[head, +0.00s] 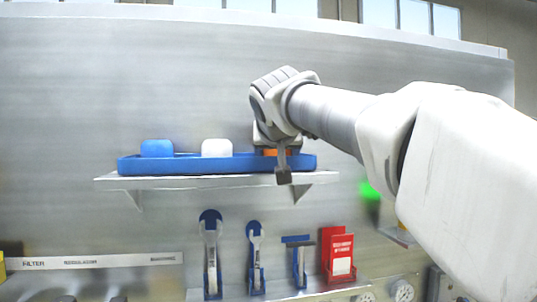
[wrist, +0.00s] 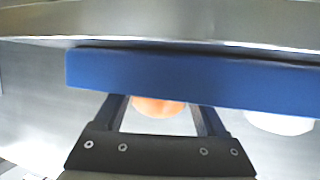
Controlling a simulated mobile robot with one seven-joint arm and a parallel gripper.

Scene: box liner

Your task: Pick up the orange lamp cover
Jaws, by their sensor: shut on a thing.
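The orange lamp cover (head: 270,153) is at the right end of a blue tray (head: 190,166) on the wall shelf, mostly hidden by my gripper (head: 284,172) in the head view. In the wrist view, the orange cover (wrist: 159,106) shows between the two fingers of my gripper (wrist: 162,112), partly hidden by the blue tray wall (wrist: 190,78). My gripper is shut on the orange cover. I cannot tell whether the cover is clear of the tray floor.
A white cover (head: 216,148) and a blue cover (head: 157,148) sit left in the same tray. The shelf (head: 115,182) is fixed to a metal panel. Below hang several tools and a red holder (head: 339,255).

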